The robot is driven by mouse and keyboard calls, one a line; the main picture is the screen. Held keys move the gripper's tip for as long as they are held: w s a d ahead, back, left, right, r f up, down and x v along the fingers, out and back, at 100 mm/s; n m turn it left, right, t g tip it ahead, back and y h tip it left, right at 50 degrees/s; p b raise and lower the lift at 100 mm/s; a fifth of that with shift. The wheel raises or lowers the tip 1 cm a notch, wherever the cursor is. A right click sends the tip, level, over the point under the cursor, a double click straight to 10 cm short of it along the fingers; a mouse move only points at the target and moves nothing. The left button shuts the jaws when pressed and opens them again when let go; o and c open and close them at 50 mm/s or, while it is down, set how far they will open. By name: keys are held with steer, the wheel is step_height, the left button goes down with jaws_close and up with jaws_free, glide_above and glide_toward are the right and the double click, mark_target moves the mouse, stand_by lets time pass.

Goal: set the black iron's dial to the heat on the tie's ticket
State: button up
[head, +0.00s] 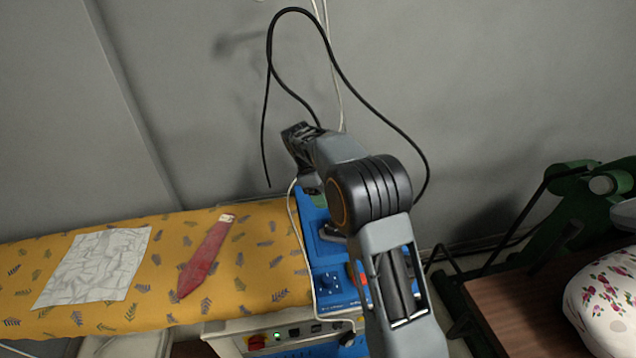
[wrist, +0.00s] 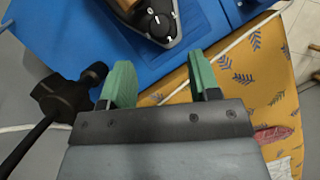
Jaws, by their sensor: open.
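The iron (wrist: 128,8) shows in part at the top of the wrist view, resting on a blue surface. Its round black dial (wrist: 157,22) has a small pale mark; the numbers around it are too small to read. My gripper (wrist: 163,82) is open and empty, its two green fingertips apart and short of the iron in the picture. The red tie (head: 206,258) lies on the yellow ironing board (head: 265,255). The pale ticket (head: 228,218) is at its upper end, and its print is unreadable. In the head view my arm hides much of the iron area.
A crumpled white cloth (head: 95,265) lies left of the tie. A white cord (wrist: 235,42) crosses near my fingers. A black fitting with a cable (wrist: 65,97) is at the left. A control panel (head: 290,338) sits below the board. A brown table (head: 520,310) stands right.

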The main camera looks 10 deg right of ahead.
steer(key=shift+v, duration=2.55)
